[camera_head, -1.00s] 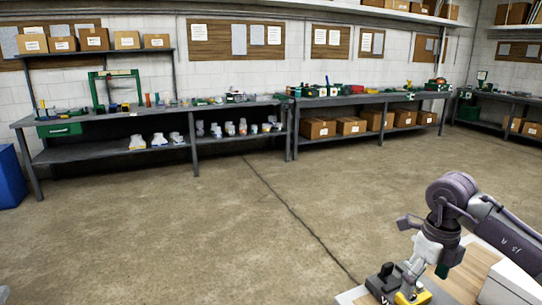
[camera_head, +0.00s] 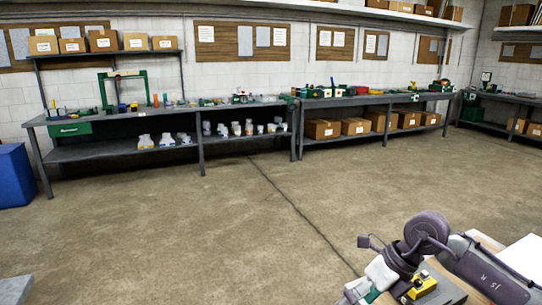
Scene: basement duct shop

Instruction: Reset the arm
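My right arm comes in from the lower right and bends at a dark purple-grey joint. Its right gripper (camera_head: 362,290) points down and left at the bottom edge, with a pale body and a bit of green. The fingertips are small and partly cut off, so I cannot tell whether they are open or shut. A small yellow and black thing (camera_head: 423,286) is just right of the gripper, beside the arm. My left gripper is not in view.
A wooden-topped surface (camera_head: 452,291) lies under the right arm. Long grey workbenches (camera_head: 170,150) with tools and boxes line the far wall. A blue bin (camera_head: 14,178) stands at left. A grey surface (camera_head: 14,289) shows at bottom left. The concrete floor between is clear.

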